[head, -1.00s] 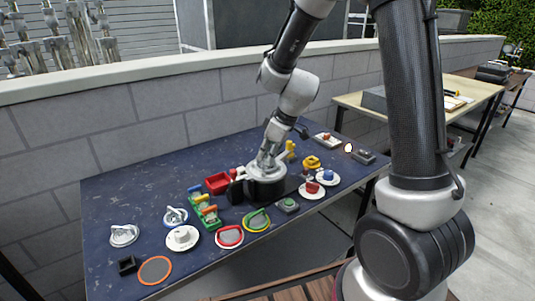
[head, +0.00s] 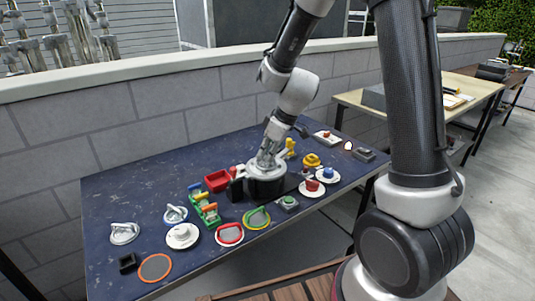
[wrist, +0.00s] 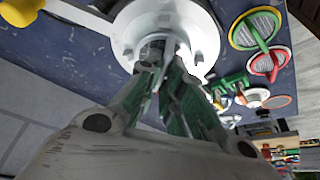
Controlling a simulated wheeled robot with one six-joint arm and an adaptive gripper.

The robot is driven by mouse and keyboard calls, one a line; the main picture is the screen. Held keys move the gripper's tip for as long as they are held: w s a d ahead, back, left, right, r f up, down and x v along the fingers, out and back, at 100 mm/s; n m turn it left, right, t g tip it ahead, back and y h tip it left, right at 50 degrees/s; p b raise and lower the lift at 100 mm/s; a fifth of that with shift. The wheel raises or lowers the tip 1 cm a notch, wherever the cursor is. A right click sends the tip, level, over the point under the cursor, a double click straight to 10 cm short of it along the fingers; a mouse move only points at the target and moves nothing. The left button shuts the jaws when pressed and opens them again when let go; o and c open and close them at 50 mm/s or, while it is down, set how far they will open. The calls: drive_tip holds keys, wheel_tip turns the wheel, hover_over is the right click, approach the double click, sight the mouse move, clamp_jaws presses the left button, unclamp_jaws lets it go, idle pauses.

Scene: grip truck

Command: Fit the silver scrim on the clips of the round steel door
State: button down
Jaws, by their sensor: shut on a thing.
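My gripper (head: 267,160) points down at the middle of the table, over a black drum-shaped fixture (head: 267,188). A silver round piece (head: 254,169), which looks like the silver scrim, lies across the fixture's top. In the wrist view it is a pale disc (wrist: 207,38) with small holes or tabs near its edge. My gripper (wrist: 165,68) is shut on a raised part at its centre. The round steel door and its clips cannot be told apart beneath the disc. I cannot tell whether the disc is seated or slightly above.
Red (head: 229,234), green-yellow (head: 256,218) and orange-rimmed (head: 155,268) mesh discs lie along the front. A silver handled disc (head: 124,233) and a white plate (head: 170,240) are at left.

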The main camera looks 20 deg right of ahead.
drive_tip(key=shift+f, duration=0.2)
drive_tip(key=c, duration=1.2)
unclamp_jaws()
drive_tip(key=shift+o, duration=0.2)
drive_tip(key=shift+r, duration=3.75)
